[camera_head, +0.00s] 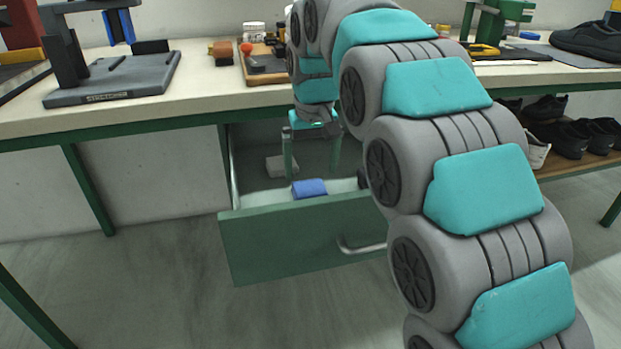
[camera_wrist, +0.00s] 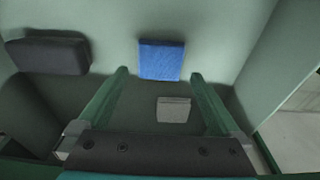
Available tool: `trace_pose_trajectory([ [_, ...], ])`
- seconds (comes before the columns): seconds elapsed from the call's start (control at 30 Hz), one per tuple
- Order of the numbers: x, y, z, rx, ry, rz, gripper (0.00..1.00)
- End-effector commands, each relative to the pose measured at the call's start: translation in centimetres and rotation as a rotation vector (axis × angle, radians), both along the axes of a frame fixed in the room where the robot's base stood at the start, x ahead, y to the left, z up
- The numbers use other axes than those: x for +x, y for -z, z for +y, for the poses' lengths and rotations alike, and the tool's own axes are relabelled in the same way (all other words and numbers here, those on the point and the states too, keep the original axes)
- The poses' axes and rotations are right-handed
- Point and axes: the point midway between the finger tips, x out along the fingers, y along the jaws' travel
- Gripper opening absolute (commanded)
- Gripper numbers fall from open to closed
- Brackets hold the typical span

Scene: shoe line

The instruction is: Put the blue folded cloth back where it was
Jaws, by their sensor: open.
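The blue folded cloth (camera_head: 309,188) lies on the floor of the open green drawer (camera_head: 300,237), close to its front panel. In the wrist view the blue cloth (camera_wrist: 161,60) lies flat, beyond the fingertips and roughly between them. My gripper (camera_head: 312,172) is open and empty, pointing down into the drawer. Its two green fingers (camera_wrist: 160,76) show apart in the wrist view, with nothing between them in contact. The cloth appears apart from both fingers.
A grey block (camera_wrist: 173,109) lies in the drawer, and it also shows in the head view (camera_head: 281,166). A dark block (camera_wrist: 48,54) lies at the left of the wrist view. The workbench (camera_head: 150,112) above the drawer bears a grey stand (camera_head: 112,78) and a wooden tray (camera_head: 262,73). Shoes (camera_head: 575,137) stand on a shelf at right.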

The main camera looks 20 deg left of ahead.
Motion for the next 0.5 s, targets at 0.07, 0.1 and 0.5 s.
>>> trace_pose_trajectory([
  [0.07,0.0,-1.4,-0.1,0.003,0.001,-0.004,1.0],
  [0.1,-0.1,-2.0,-0.1,0.001,0.001,-0.004,1.0],
  [0.5,-0.7,-6.6,-0.4,0.0,0.0,0.0,1.0],
])
